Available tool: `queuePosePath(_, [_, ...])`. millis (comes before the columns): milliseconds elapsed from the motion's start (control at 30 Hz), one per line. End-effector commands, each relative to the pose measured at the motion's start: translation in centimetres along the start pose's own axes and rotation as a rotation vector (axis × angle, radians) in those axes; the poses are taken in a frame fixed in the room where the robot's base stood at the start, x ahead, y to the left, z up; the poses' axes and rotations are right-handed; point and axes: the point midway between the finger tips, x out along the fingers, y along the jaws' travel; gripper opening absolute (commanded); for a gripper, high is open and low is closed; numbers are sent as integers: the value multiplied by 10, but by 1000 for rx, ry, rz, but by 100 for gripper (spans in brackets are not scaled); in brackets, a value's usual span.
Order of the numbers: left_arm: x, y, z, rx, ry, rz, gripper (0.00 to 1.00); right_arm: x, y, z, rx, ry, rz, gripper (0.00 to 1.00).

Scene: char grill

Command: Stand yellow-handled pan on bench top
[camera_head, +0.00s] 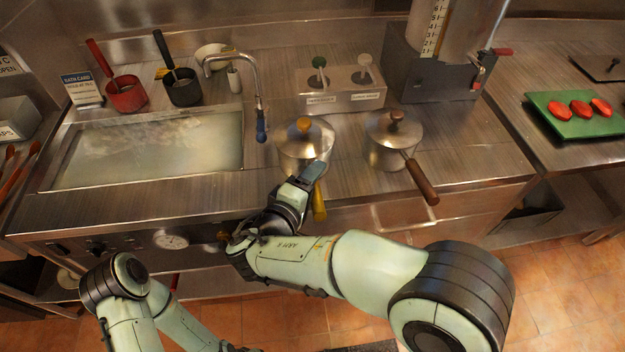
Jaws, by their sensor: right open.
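The yellow-handled pan (303,150) is a steel pot with a yellow lid knob. It stands upright on the steel bench top (345,185), right of the sink. Its yellow handle (319,205) points toward the front edge and is partly hidden by my right gripper (312,172). That gripper is open at the near side of the pan, over the handle; I cannot tell whether it touches. My left arm is folded at the lower left, and its gripper is not visible.
A second pot (390,145) with a brown handle stands to the right. The water-filled sink (150,150) and its tap (258,95) are to the left. A two-jar holder (342,100) stands behind. A green board (575,125) with red slices lies far right.

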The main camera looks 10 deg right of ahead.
Motion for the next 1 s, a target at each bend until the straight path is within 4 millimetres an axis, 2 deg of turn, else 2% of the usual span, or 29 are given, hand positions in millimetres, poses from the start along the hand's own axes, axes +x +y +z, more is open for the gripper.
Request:
queuePosePath(167, [3, -1, 0, 0, -1, 0, 43, -26, 0, -1, 1, 5, 0, 56])
queuePosePath(400, [8, -3, 1, -1, -3, -1, 43, -79, 0, -1, -1, 5, 0, 56])
queuePosePath(600, [10, -4, 1, -1, -3, -1, 43, -110, 0, -1, 1, 3, 0, 56])
queuePosePath(767, [10, -4, 1, -1, -4, -1, 43, -120, 1, 0, 0, 0, 0, 56])
queuePosePath(1000, [10, -4, 1, -1, -4, -1, 43, -121, 1, 0, 0, 0, 0, 56])
